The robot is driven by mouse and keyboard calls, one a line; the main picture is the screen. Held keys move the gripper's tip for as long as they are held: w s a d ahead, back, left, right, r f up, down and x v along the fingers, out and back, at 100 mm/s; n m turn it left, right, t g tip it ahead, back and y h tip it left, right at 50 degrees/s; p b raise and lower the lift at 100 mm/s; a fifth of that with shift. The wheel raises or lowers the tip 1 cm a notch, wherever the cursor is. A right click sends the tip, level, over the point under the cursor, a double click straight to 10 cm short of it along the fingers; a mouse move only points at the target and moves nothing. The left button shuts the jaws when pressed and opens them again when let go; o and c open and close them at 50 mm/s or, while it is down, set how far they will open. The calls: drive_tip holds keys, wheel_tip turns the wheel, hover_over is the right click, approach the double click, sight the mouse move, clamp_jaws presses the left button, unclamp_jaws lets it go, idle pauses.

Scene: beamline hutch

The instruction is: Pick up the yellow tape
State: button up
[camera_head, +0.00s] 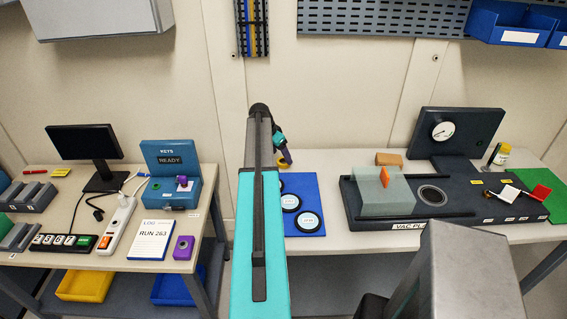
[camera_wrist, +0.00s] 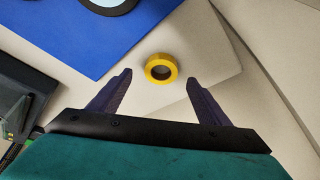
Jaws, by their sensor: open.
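The yellow tape (camera_wrist: 161,68) is a small roll with a dark centre hole. It lies flat on the pale table top, near the edge of a blue mat (camera_wrist: 85,35). In the wrist view my gripper (camera_wrist: 160,79) is open, with one dark finger on each side of the tape's line. The tape shows just ahead of and between the fingertips, and neither finger appears to touch it. In the head view my gripper (camera_head: 288,158) is over the back of the right table, and a bit of the tape (camera_head: 281,163) shows beside it, mostly hidden by my arm.
The blue mat holds round white discs with dark rims (camera_head: 290,202). To the right stands a dark vacuum panel (camera_head: 365,213) with a gauge (camera_head: 443,130); a tan block (camera_head: 389,159) sits behind it. The wall rises close behind the table.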

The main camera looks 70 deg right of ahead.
sight(283, 158)
drive_tip(key=shift+p+x, duration=0.95)
drive_tip(key=shift+x, duration=0.95)
drive_tip(key=c, duration=1.1)
